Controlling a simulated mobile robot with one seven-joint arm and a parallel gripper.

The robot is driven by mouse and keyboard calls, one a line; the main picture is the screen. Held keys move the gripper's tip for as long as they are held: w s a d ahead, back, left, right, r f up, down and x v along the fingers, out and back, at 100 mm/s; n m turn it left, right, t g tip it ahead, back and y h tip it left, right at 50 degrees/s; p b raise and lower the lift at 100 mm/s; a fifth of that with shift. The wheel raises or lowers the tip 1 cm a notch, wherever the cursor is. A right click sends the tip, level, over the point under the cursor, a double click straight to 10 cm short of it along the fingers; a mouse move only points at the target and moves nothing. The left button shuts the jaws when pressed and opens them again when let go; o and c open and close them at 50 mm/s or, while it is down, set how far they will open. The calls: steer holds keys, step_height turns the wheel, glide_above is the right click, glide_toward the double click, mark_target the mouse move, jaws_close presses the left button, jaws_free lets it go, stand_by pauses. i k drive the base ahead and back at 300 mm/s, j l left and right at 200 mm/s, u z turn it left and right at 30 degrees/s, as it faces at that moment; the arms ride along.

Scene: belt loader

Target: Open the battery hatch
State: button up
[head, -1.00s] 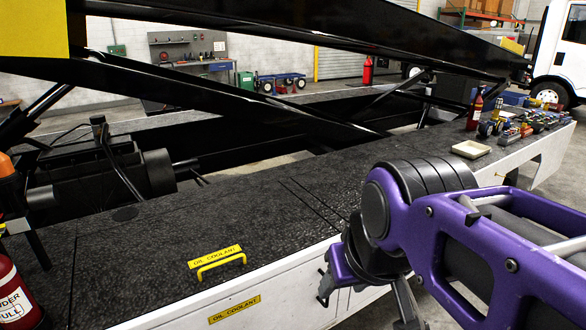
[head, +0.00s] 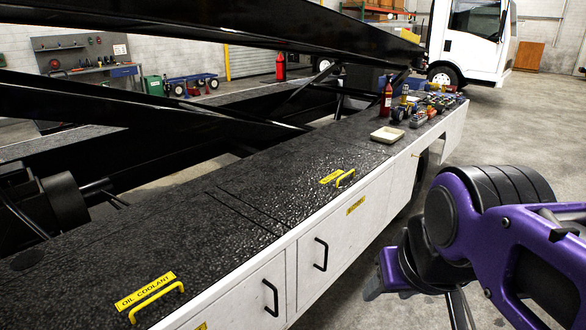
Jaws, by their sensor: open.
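The loader's black textured deck has two yellow handles with yellow labels. The farther handle (head: 345,178) stands on a deck panel (head: 290,195) in mid picture. Its label (head: 331,177) is too small to read for sure, as is the yellow label (head: 355,205) on the white side below it. The panel looks closed, flush with the deck. The nearer handle (head: 157,300) is by a label reading "OIL COOLANT" (head: 145,290). My purple gripper (head: 373,287) is open and apart from both handles, in front of the white side, lower right. Its fingers are only partly visible.
White side doors with black handles (head: 320,254) run below the deck edge. A pale tray (head: 387,135), a red bottle (head: 386,100) and several small coloured items (head: 428,108) lie at the deck's far end. Black beams cross above the deck. Floor at right is clear.

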mark_target(288, 189)
steer(key=i+l, duration=1.1)
steer(key=i, duration=0.2)
steer(key=i+l, duration=0.5)
steer(key=i, duration=0.15)
steer(key=l+z, duration=0.05)
